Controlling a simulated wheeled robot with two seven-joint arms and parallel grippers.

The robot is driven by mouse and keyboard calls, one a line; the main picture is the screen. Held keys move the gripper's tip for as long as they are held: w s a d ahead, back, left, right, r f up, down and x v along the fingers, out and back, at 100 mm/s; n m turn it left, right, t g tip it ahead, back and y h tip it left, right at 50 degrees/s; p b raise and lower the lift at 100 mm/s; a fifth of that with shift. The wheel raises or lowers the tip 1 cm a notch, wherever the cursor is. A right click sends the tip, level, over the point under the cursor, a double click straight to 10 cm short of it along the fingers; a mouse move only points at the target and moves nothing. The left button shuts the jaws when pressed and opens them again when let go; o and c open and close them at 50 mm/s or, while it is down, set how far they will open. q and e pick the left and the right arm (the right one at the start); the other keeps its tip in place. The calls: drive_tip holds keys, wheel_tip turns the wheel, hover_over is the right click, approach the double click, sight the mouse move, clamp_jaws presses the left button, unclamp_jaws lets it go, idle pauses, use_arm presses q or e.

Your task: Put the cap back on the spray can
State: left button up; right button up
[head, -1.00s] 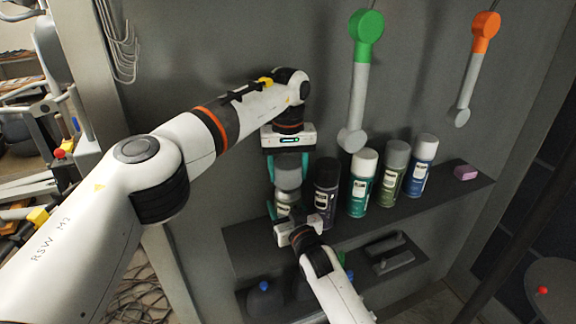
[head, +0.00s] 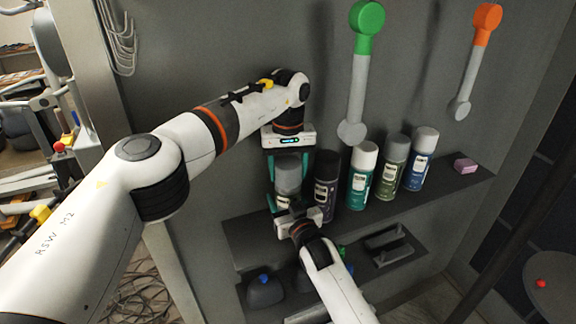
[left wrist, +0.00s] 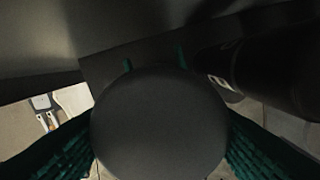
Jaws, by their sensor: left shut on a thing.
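My left gripper (head: 288,166) comes down from above and is shut on the grey cap (head: 288,178), which also fills the middle of the left wrist view (left wrist: 160,125). The cap is over the top of the leftmost spray can (head: 283,201); whether it is seated cannot be seen. The can stands upright, mostly hidden by the grippers. My right gripper (head: 287,207) is at the can's lower body, with one teal finger showing on its left side. Its other finger is largely hidden, so its grip is unclear.
A dark capped can (head: 326,180) stands close to the right of the held can. Teal (head: 361,178), green (head: 391,170) and blue (head: 418,164) cans follow along the shelf (head: 450,194). A pink block (head: 466,166) lies at its right end.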

use_arm(q)
drive_tip(key=shift+f, duration=0.6)
idle(0.4)
drive_tip(key=o, duration=1)
wheel_tip(320, 180, up, 8)
drive_tip(key=shift+f, duration=0.25)
use_arm(e)
drive_tip(key=o, duration=1.4)
drive_tip(key=shift+o, duration=0.2)
